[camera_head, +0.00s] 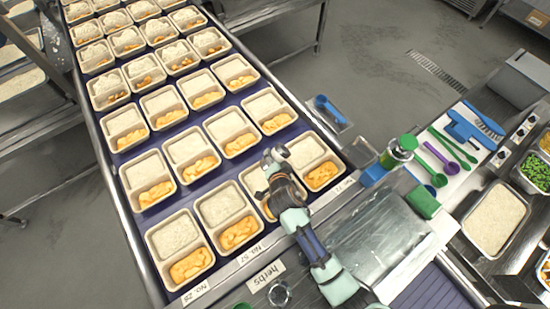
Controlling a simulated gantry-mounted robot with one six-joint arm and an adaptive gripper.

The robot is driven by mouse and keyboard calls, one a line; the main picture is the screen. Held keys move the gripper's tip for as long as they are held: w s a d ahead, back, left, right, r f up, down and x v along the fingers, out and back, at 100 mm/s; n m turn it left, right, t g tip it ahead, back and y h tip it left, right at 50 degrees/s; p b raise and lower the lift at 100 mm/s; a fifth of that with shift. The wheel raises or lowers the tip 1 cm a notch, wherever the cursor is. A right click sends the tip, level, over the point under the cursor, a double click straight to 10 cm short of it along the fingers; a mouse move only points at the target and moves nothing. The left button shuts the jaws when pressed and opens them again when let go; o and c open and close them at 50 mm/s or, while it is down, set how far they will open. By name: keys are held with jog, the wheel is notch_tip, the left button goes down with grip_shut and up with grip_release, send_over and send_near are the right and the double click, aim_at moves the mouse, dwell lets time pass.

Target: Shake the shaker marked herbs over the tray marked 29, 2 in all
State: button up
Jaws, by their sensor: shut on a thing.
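My gripper (273,160) is above the third tray from the left in the front row of the belt. It is shut on a small greyish object, mostly hidden by the fingers; I cannot tell whether this is the herbs shaker. The herbs label (265,277) is on the counter's edge, with a clear round glass-like piece (280,294) beside it. The front-left tray (213,236) holds rice and orange food. Its label (196,291) reads No. 28 or No. 29; the last digit is unclear. My gripper is up and right of this tray.
The neighbouring tray (228,205) is labelled No. 52. More filled trays run back along the belt. A green-topped container (400,150), a blue scoop (328,110) and coloured spoons (440,160) are at right. A metal sheet (375,240) lies on the counter.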

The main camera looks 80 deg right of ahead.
jog(key=shift+r+p, duration=1.4)
jog(key=shift+r, duration=0.05)
jog(key=shift+b, duration=0.4)
